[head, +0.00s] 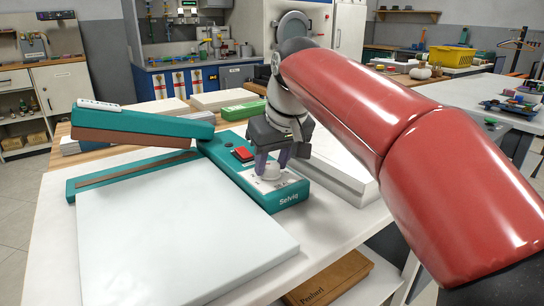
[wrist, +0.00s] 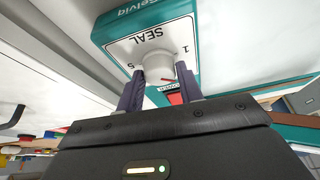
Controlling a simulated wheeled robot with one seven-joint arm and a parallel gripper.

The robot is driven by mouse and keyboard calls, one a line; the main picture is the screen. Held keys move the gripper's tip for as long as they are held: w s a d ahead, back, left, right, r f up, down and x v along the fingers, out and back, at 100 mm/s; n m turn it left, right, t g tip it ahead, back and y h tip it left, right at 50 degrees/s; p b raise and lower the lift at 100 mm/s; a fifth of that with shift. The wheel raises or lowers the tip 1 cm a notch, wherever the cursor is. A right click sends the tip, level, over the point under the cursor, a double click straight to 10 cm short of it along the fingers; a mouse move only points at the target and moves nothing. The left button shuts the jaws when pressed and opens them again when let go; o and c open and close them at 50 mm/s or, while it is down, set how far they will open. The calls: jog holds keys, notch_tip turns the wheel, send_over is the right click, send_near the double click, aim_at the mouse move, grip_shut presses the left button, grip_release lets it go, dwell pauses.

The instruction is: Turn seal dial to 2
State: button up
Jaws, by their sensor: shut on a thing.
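The teal bag sealer (head: 290,192), marked Selviq, lies on the white table with its hinged arm (head: 150,127) raised. Its pale round seal dial (head: 270,172) sits on a white label panel near the front end. My gripper (head: 271,160) reaches down over the panel and is shut on the dial, one dark finger on each side. The wrist view shows the dial (wrist: 158,66) between the fingers, with SEAL, 1 and 5 upside down on the panel (wrist: 140,45). A small red mark shows at the dial's lower edge; the setting is not readable. The other numbers are hidden.
A red switch (head: 243,154) is beside the dial on the sealer. A large white sheet-like slab (head: 180,230) lies in front of the sealer. A grey-white stack (head: 345,175) lies right of it, under my arm. A brown box (head: 328,280) is on the lower shelf.

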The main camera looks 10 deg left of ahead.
aim_at(279, 184)
dwell(0.4)
jog(key=o, duration=1)
jog(key=p+v, duration=0.1)
jog(key=v, duration=0.7)
jog(key=shift+f, duration=0.1)
